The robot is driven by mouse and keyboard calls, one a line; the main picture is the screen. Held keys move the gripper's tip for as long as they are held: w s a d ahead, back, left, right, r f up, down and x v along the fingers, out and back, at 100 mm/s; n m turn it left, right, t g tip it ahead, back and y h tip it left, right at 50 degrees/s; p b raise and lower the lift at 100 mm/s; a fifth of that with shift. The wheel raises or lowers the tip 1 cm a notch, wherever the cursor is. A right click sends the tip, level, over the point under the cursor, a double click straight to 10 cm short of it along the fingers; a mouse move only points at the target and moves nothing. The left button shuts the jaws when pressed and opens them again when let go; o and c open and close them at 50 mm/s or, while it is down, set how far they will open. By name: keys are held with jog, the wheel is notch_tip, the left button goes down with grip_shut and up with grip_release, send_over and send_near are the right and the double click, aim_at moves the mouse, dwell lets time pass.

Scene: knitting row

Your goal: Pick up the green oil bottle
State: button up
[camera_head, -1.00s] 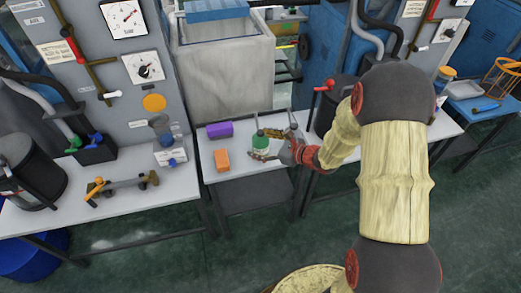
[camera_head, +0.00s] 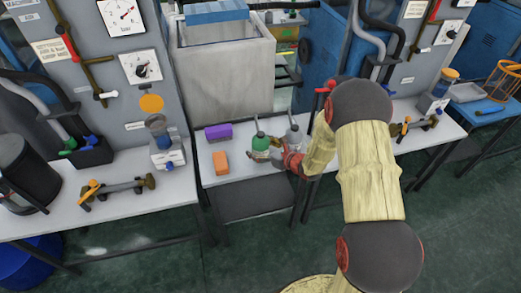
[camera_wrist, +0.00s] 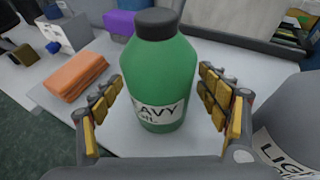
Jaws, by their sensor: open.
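The green oil bottle (camera_wrist: 160,75) stands upright on a small white table, with a dark cap and a white label reading "AVY". In the head view the green bottle (camera_head: 260,142) is partly hidden by my gripper (camera_head: 268,155). In the wrist view my gripper (camera_wrist: 160,110) is open, with one yellow-padded finger on each side of the bottle. Gaps show between both fingers and the bottle, so neither appears to touch it.
A grey bottle (camera_wrist: 290,130) labelled "LIGH" stands close to the right finger. An orange block (camera_wrist: 75,75) and a purple block (camera_head: 218,131) lie to the left on the white table (camera_head: 210,172). A large grey bin (camera_head: 225,70) stands behind.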

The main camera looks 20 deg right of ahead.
jog(key=c, duration=0.3)
jog(key=c, duration=1.2)
jog(key=shift+r, duration=0.2)
jog(key=shift+r+p, duration=0.5)
jog(key=shift+r, duration=0.1)
notch_tip(320, 180, up, 3)
jog(key=shift+d+f+p, duration=0.1)
jog(key=shift+f+p, duration=0.1)
jog(key=shift+p, duration=0.6)
jog(key=p, duration=0.5)
send_near(261, 140)
jog(key=s+d+r, duration=0.2)
jog(key=shift+s+d+r, duration=0.1)
jog(key=shift+d+r, duration=0.2)
jog(key=shift+r, duration=0.1)
